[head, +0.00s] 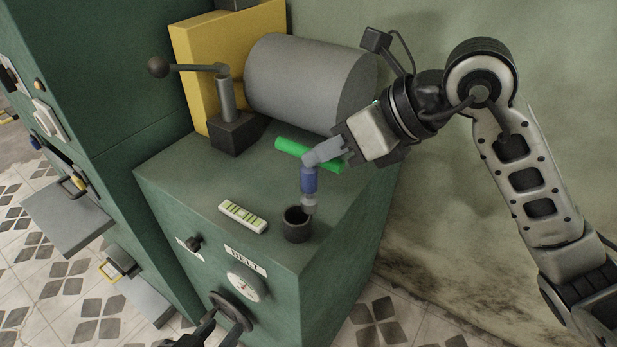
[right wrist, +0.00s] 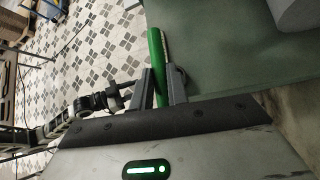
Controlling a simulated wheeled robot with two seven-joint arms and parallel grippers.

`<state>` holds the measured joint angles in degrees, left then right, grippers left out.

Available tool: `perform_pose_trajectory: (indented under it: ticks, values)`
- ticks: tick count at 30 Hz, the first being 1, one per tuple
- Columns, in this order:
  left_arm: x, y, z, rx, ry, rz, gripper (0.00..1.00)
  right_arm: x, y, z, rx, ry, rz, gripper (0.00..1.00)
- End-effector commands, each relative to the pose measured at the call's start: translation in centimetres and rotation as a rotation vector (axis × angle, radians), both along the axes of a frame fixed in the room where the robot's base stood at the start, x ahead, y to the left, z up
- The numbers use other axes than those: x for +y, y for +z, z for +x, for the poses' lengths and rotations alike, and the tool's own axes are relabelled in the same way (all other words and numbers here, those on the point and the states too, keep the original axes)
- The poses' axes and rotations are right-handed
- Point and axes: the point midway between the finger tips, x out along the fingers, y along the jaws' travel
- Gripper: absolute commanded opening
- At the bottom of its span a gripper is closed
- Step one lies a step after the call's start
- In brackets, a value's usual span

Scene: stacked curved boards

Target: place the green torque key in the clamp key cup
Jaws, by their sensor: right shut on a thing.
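The green torque key (head: 292,149) is a bright green rod. My right gripper (head: 318,155) is shut on it and holds it slantwise over the green machine top. In the right wrist view the green key (right wrist: 156,48) stands out between the two grey fingers (right wrist: 161,88). The clamp key cup (head: 296,226) is a small dark open cup near the front corner of the machine top, below my right gripper. My left gripper (head: 210,333) is partly in view at the bottom edge by a dark handwheel; its jaws are not clear.
A blue and grey upright piece (head: 309,180) shows between my right gripper and the cup; its lower end overlaps the cup rim. A white striped strip (head: 242,216) lies left of the cup. A grey drum (head: 308,82) and a ball-ended lever (head: 195,68) stand behind.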

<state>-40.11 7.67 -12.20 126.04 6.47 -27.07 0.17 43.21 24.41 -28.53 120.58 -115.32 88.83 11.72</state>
Motion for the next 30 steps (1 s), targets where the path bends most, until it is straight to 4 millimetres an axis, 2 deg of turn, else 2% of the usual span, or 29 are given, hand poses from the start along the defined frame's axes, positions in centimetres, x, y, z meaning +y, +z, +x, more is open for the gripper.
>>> perform_pose_trajectory:
  ticks: [10, 15, 27, 28, 30]
  values:
    - [0.0, 0.0, 0.0, -0.001, 0.000, 0.001, 0.36, 2.5, -3.0, 0.5, 0.001, 0.001, 0.003, 0.00]
    - [0.0, 0.1, 0.0, -0.001, 0.000, 0.001, 0.36, 2.3, -5.5, 0.5, 0.001, -0.002, 0.003, 0.00]
    - [0.0, -0.3, 0.1, -0.002, 0.001, 0.001, 0.36, 2.3, -6.1, 0.6, -0.003, -0.001, 0.001, 0.00]
    - [0.0, -0.2, 0.1, -0.002, 0.001, 0.001, 0.36, 2.3, -6.2, 0.6, -0.002, -0.002, 0.001, 0.19]
    - [0.0, -0.1, 0.1, -0.002, 0.001, 0.001, 0.36, 2.3, -6.1, 0.6, -0.002, -0.002, 0.001, 0.38]
